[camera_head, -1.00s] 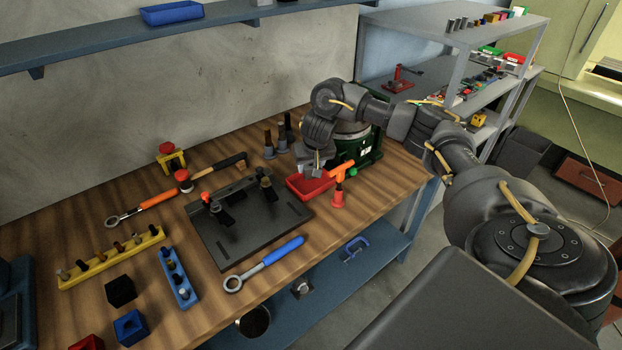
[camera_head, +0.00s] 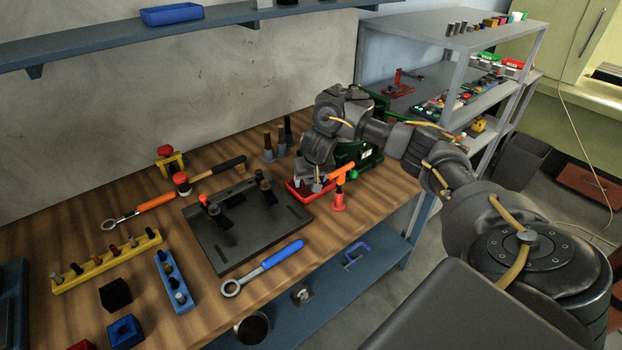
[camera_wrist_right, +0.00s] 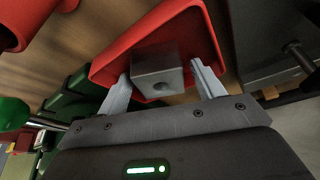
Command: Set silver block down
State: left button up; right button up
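The silver block (camera_wrist_right: 157,72) is a small grey block with a hole in its near face. In the right wrist view it lies within the outline of the red tray (camera_wrist_right: 205,30), between the two fingers of my right gripper (camera_wrist_right: 160,75). A narrow gap shows between each finger and the block, so the gripper looks open around it. Whether the block rests on the tray floor is hard to tell. In the head view my right gripper (camera_head: 317,186) is low over the red tray (camera_head: 298,191), and hides the block. My left gripper is not in view.
An orange-red T-handled tool (camera_head: 340,187) stands right of the tray. A black fixture plate (camera_head: 236,245) lies to its left. Dark-topped grey holders (camera_head: 268,152) stand behind. A green machine (camera_head: 366,155) is close behind the arm. Bare wood lies right of the tool.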

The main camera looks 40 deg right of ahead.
jog(key=shift+r, duration=0.1)
jog(key=p+v, duration=0.6)
jog(key=v, duration=0.6)
jog(key=shift+r, duration=0.1)
